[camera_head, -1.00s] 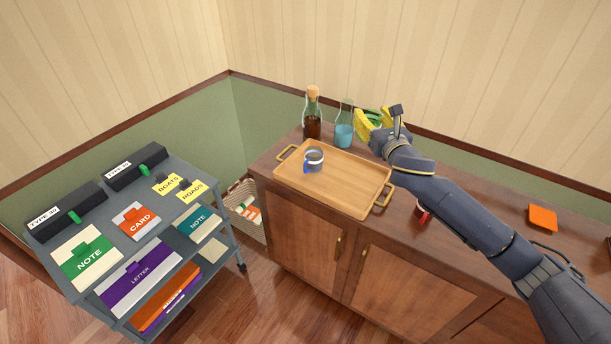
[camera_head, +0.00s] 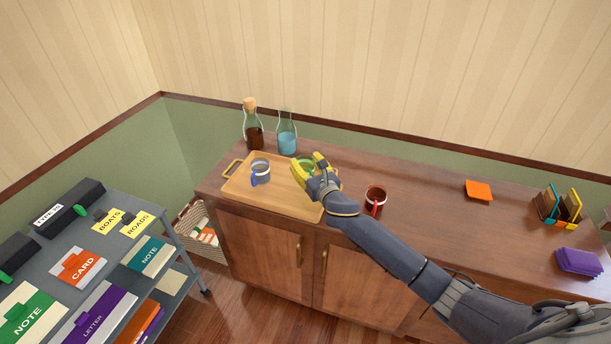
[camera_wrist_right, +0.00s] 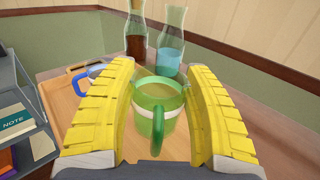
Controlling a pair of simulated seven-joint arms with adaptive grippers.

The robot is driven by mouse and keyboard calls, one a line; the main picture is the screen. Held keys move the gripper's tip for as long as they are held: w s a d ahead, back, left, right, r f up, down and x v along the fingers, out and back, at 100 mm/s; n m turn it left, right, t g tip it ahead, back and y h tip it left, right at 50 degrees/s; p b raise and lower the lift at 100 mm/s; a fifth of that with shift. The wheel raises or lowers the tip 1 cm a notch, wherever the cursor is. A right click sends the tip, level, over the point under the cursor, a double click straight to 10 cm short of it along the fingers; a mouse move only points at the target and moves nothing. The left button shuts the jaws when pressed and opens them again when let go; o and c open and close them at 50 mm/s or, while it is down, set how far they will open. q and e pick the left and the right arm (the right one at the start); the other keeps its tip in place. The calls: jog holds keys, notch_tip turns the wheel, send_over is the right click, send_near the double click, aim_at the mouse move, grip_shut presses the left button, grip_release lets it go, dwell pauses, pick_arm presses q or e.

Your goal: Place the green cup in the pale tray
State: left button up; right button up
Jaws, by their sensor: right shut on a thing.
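The green cup (camera_wrist_right: 155,100) is between the yellow fingers of my right gripper (camera_wrist_right: 158,110) in the right wrist view, its handle facing the camera. In the head view the right gripper (camera_head: 309,171) is over the right part of the pale wooden tray (camera_head: 270,196), and only a little of the green cup (camera_head: 305,166) shows past the fingers. The gripper is shut on the cup. Whether the cup's base touches the tray I cannot tell. A grey-blue mug with a blue handle (camera_head: 261,172) stands in the left part of the tray. My left gripper is out of view.
A corked brown bottle (camera_head: 254,130) and a carafe of blue liquid (camera_head: 287,136) stand behind the tray. A red mug (camera_head: 375,199) stands right of it, near my right arm. An orange pad (camera_head: 479,190) lies farther right. A grey cart (camera_head: 176,238) stands at the left.

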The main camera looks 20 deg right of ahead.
jog(key=shift+f, duration=2.6)
jog(key=shift+f, duration=0.15)
jog(key=o, duration=1.3)
jog(key=shift+c, duration=0.2)
jog(key=shift+s, duration=0.1)
jog(key=s, duration=0.4)
jog(key=s+d, duration=0.1)
jog(key=s, duration=0.6)
jog(key=shift+s+d+r, duration=0.2)
jog(key=shift+s+d, duration=0.15)
jog(key=shift+d, duration=0.05)
